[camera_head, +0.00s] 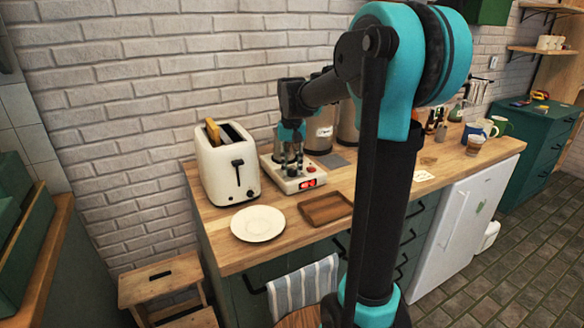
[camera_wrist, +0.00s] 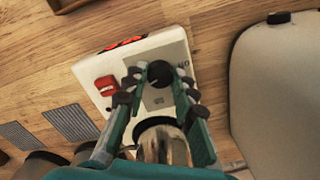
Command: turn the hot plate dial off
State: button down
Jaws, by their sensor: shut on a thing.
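The white hot plate (camera_head: 283,184) sits on the wooden counter, with a lit red display (camera_head: 307,184) on its front. In the wrist view, the hot plate (camera_wrist: 90,72) shows its black dial (camera_wrist: 159,72) on a grey panel and a red switch (camera_wrist: 105,86) to the left. My gripper (camera_wrist: 159,80) reaches down over the panel with one finger on each side of the dial and is shut on it. In the head view, my gripper (camera_head: 292,168) is over the hot plate and hides the dial.
A white toaster (camera_head: 218,165) with bread stands close left of the hot plate. Metal canisters (camera_head: 320,132) stand behind. A white plate (camera_head: 257,224) and a wooden tray (camera_head: 326,208) lie in front. Mugs (camera_head: 474,132) stand far right on the counter.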

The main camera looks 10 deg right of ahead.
jog(key=n, duration=0.4)
jog(key=shift+n, duration=0.3)
jog(key=n, duration=0.3)
jog(key=shift+n, duration=0.4)
jog(key=n, duration=1.2)
jog(key=shift+n, duration=0.3)
jog(key=n, duration=0.3)
jog(key=shift+n, duration=0.3)
jog(key=n, duration=0.4)
jog(key=shift+n, duration=2.1)
